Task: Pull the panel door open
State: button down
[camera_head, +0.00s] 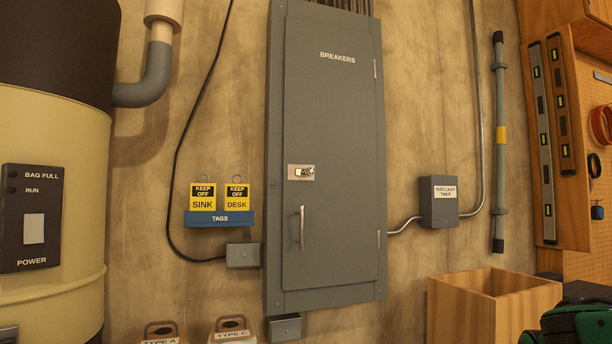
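The panel door (335,150) is a tall grey metal door marked BREAKERS, set in a grey wall cabinet (275,150). It looks shut, flush with its frame. A small silver latch or lock (302,172) sits at its left edge around mid height. A vertical silver handle (301,228) is below the latch. Hinges show along the right edge. My gripper is not in view, so its state and its place relative to the handle are not shown.
A grey timer box (438,201) and conduit are right of the cabinet. An open wooden box (492,308) stands lower right. A tag rack (220,219) hangs left. A large cream drum machine (50,130) fills the far left.

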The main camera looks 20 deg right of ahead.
aim_at(331, 233)
jog(key=z, duration=1.05)
jog(key=k, duration=1.1)
jog(key=u, duration=0.85)
jog(key=i, duration=1.05)
jog(key=z, duration=0.05)
